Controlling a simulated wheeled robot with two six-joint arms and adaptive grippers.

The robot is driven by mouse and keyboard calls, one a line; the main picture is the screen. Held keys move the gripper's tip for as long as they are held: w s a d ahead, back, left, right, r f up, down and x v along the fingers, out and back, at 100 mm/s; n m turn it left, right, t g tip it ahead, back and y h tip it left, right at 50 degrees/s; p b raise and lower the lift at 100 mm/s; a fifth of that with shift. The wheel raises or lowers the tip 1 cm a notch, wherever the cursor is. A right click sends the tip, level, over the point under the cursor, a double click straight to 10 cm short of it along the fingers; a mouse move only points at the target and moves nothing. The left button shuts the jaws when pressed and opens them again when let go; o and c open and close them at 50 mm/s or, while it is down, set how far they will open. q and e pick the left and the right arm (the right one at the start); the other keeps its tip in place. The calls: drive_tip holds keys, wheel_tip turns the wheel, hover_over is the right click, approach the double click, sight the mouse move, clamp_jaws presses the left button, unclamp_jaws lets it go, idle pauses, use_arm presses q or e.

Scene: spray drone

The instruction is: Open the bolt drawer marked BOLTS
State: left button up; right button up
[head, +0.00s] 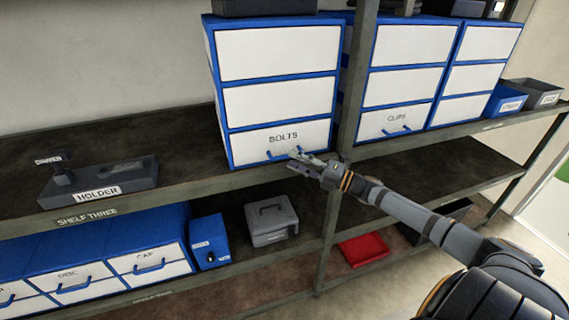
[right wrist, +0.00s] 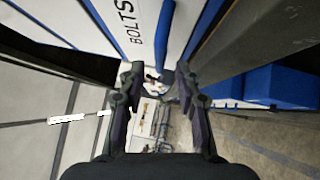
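The drawer marked BOLTS (head: 255,143) is the white bottom drawer of a blue cabinet on the middle shelf. Its front looks flush with the cabinet, so it appears closed. Its blue handle (head: 274,156) is partly hidden by my right gripper (head: 294,160), which is at the handle's right end. In the right wrist view the handle (right wrist: 164,35) runs just beyond the fingertips, between their lines. My right gripper (right wrist: 158,72) has its fingers apart there and holds nothing. Contact with the handle cannot be told. My left gripper is not in view.
A dark shelf post (head: 345,130) stands just right of the drawer, close to my right gripper. The CLIPS drawer (head: 395,120) is beyond it. A HOLDER tray (head: 100,190) is left on the same shelf. A grey case (head: 271,222) sits on the shelf below.

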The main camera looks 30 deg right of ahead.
sight(285, 156)
drive_tip(key=x, duration=0.3)
drive_tip(key=shift+w+a+r, duration=0.15)
drive_tip(key=shift+w, duration=0.2)
drive_tip(key=shift+w+a, duration=0.2)
drive_tip(key=shift+w, duration=0.1)
drive_tip(key=shift+c, duration=0.5)
clamp_jaws()
